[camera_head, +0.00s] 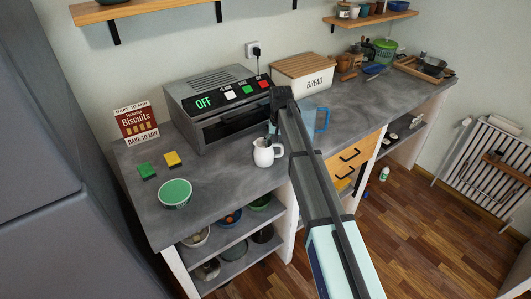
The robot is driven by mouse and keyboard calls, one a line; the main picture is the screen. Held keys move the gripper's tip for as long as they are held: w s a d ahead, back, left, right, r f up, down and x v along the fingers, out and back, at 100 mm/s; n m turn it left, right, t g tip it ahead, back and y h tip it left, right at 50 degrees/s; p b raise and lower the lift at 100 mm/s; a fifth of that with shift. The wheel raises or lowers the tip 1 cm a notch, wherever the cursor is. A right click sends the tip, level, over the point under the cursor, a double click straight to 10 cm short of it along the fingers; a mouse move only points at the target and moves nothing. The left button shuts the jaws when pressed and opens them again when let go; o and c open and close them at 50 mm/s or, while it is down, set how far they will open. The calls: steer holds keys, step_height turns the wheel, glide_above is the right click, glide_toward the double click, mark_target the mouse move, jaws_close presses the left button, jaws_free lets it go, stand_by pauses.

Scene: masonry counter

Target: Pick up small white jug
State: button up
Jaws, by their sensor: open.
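The small white jug (264,154) stands upright on the grey counter, in front of the oven's right side. Its handle points right. My gripper (273,129) is just above and behind the jug's top, at the end of my arm, which comes in from the lower right. The gripper is open. It is small and dark here, and I cannot tell whether its fingers touch the jug. The arm hides part of the counter right of the jug.
The oven (217,106) stands close behind the jug. A blue clear pitcher (314,118) is right of the arm, by the bread box (304,77). The counter (222,177) is clear between bowl and jug.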

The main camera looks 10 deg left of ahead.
jaws_close()
steer(key=shift+w+r, duration=0.1)
steer(key=shift+r, duration=0.1)
stand_by(0.4)
